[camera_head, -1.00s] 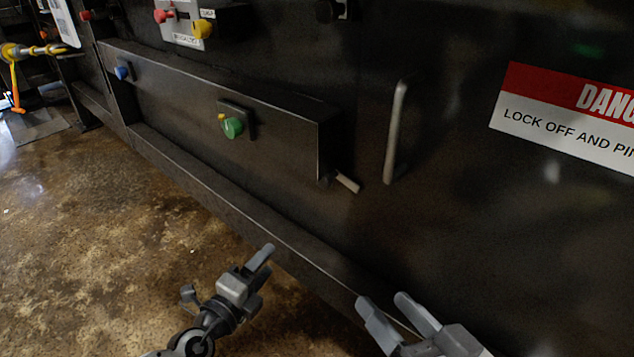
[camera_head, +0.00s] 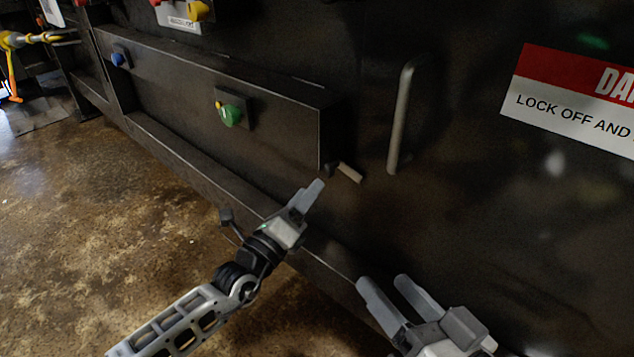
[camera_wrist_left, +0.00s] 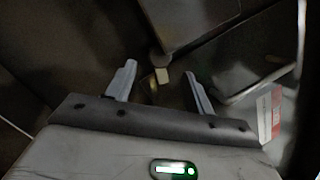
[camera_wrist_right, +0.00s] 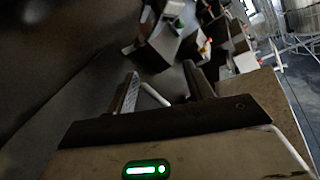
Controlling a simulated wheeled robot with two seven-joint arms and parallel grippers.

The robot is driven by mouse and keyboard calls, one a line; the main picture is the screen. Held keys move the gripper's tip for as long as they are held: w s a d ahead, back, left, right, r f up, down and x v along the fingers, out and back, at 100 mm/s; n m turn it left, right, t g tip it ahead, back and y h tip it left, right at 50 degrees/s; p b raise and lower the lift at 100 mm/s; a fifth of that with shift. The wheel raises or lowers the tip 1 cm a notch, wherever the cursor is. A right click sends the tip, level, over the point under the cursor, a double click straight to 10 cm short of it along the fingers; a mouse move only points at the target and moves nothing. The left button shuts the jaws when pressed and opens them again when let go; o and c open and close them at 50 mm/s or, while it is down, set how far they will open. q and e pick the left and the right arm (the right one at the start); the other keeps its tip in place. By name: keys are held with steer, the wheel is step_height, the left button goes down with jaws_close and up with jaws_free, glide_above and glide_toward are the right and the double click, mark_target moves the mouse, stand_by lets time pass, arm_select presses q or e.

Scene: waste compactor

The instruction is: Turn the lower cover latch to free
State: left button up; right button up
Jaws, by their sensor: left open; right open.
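The lower cover latch (camera_head: 348,172) is a short pale lever on the dark cover panel, just right of the protruding box's lower corner. It points down and to the right. My left gripper (camera_head: 308,194) is open and empty, below and left of the latch. In the left wrist view, a pale stub that looks like the latch (camera_wrist_left: 162,76) shows between the two fingertips, beyond them; I see no contact. My right gripper (camera_head: 383,283) is open and empty, low in front of the panel, below the latch.
A vertical bar handle (camera_head: 400,120) stands on the panel right of the latch. The box (camera_head: 290,120) carries a green button (camera_head: 230,115) and a blue knob (camera_head: 118,59). A red and white danger sign (camera_head: 575,100) is at right. A ledge (camera_head: 190,165) runs below the box.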

mark_target(323, 173)
arm_select(q)
steer(key=x, duration=0.4)
steer(key=shift+b, duration=0.3)
steer(key=shift+w+d, duration=0.1)
steer(key=shift+w, duration=0.1)
arm_select(e)
steer(key=shift+w+d+r+n+t, duration=0.15)
steer(key=shift+w+r+n+t, duration=0.35)
steer(key=shift+r, duration=0.3)
arm_select(q)
steer(key=shift+c, duration=0.3)
